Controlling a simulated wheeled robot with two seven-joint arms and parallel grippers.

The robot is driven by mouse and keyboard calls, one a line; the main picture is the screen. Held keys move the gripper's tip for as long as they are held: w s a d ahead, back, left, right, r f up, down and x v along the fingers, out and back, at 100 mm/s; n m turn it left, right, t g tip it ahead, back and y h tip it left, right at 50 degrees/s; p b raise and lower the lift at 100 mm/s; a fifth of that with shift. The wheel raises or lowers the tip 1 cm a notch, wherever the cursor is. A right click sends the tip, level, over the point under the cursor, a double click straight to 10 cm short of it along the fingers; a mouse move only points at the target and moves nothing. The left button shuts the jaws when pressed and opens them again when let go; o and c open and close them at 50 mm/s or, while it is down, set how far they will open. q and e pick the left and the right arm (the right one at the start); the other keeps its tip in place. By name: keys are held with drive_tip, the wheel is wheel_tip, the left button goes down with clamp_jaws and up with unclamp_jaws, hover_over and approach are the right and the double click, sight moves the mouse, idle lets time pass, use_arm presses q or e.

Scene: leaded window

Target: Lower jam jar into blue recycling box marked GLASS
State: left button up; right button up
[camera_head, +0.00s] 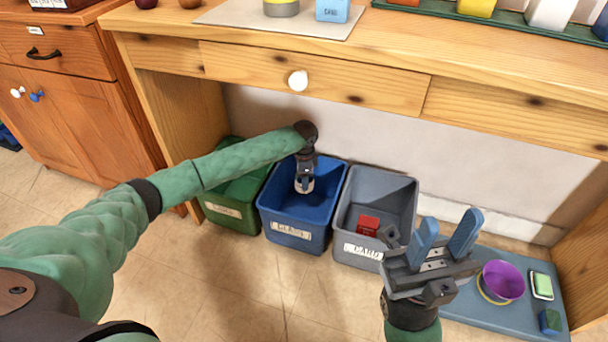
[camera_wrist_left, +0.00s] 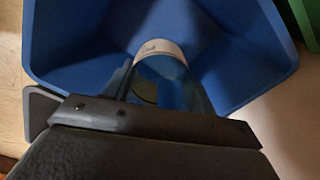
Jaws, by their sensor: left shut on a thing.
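The blue recycling box (camera_head: 291,218) stands on the floor under the wooden counter, with a label reading GLASS on its front. My left gripper (camera_head: 305,176) reaches down into the mouth of this box and is shut on the jam jar (camera_head: 304,185), a small jar with a pale band. In the left wrist view the jar (camera_wrist_left: 160,56) is between the fingers of my left gripper (camera_wrist_left: 160,85), with the blue box walls (camera_wrist_left: 75,40) around it. Whether the jar touches the box floor cannot be told. My right gripper (camera_head: 447,236) is open and empty, right of the boxes.
A green box (camera_head: 232,214) stands left of the blue box. A grey box (camera_head: 362,249) labelled CARD, with a red item (camera_head: 368,225) inside, stands right of it. A blue-grey mat (camera_head: 480,318) holds a purple bowl (camera_head: 503,281). The counter (camera_head: 380,50) overhangs the boxes.

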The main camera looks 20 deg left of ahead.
use_arm(q)
drive_tip(key=shift+f, duration=3.4)
wheel_tip(320, 180, down, 7)
drive_tip(key=b, duration=0.1)
drive_tip(key=shift+f+b, duration=0.2)
drive_tip(key=shift+b, duration=0.1)
drive_tip(key=shift+f, duration=0.3)
drive_tip(key=shift+f, duration=0.3)
idle(0.4)
